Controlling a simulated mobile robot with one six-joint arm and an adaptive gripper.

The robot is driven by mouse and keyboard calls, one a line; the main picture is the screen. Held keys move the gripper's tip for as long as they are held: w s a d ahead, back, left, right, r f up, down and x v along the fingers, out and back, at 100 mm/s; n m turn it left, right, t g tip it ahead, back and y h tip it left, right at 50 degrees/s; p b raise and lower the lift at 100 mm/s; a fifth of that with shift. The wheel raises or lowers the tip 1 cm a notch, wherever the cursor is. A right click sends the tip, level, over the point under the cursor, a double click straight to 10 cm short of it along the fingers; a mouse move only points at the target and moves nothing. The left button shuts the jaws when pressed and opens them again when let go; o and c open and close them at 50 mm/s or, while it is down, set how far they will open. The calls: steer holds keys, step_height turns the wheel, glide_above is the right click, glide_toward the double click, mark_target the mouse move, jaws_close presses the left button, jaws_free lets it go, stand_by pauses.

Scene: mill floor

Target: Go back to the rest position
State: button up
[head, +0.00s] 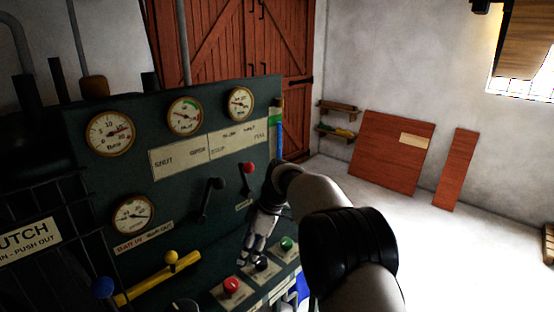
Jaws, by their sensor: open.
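My gripper (250,256) is in the head view, low in front of the dark green control panel (120,185). It points down towards the small button boxes at the panel's foot. Nothing shows between its fingers, and it looks open and empty. A black button (261,264) is close by the fingertips; I cannot tell whether they touch. A red button (231,286) is left of it and a green button (287,243) right of it. My arm reaches in from the lower right and hides part of the panel's right edge.
The panel carries several round gauges (110,133), a red-knobbed lever (247,178), a black lever (211,197) and a yellow lever (158,278). A red wooden door (240,45) is behind. Boards (392,150) lean on the right wall. The pale floor (460,245) at right is clear.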

steer(key=s+d+r+m+t+h, duration=0.25)
steer(key=s+d+r+m, duration=0.65)
steer(key=s+d+r, duration=0.7)
steer(key=s+d+f+m, duration=0.1)
steer(key=s+d+m, duration=0.1)
steer(key=s, duration=0.5)
steer(key=s+d+f+m+t+h, duration=0.1)
steer(key=s+d+f+m, duration=0.1)
steer(key=s, duration=0.6)
steer(key=s+d+f+m+t, duration=0.1)
steer(key=s+d+m, duration=0.2)
steer(key=s, duration=0.4)
steer(key=shift+s+d+f+m+h, duration=0.3)
steer(key=shift+s+d+m+h, duration=0.1)
steer(key=shift+m, duration=0.5)
